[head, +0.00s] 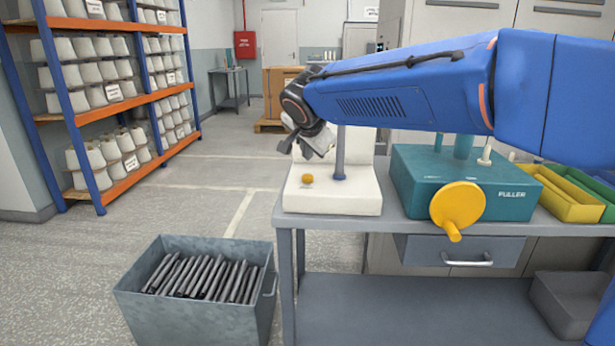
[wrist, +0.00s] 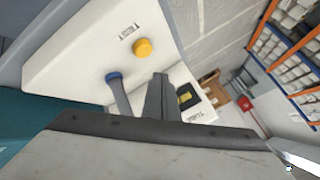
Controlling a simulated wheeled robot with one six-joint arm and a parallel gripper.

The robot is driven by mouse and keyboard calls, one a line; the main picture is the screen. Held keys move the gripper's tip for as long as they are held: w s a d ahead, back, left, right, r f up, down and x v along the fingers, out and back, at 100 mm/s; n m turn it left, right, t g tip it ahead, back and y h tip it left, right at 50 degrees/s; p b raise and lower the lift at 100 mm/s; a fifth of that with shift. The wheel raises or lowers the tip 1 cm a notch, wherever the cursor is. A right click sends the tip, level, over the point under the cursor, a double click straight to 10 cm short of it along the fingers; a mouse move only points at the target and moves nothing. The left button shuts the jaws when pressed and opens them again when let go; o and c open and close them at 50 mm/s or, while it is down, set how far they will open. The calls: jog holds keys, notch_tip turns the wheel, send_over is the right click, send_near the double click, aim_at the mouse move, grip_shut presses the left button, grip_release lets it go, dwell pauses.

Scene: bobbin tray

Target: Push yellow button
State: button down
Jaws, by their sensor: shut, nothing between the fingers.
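The yellow button (head: 307,179) sits on top of the low base of a white machine (head: 335,200) at the left end of the bench.
A teal machine (head: 412,190) with a yellow hand crank (head: 459,205) stands right of the white machine. Yellow and green bins (head: 565,205) lie farther right. A grey metal crate (head: 190,318) of dark rods stands on the floor at left. Shelves (head: 115,95) of white cones stand behind.

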aim_at(307, 177)
jog(key=shift+f, duration=1.5)
jog(key=shift+f, duration=0.9)
dwell(2.0)
jog(key=shift+r, duration=0.95)
jog(key=shift+r, duration=0.1)
jog(key=shift+r, duration=2.4)
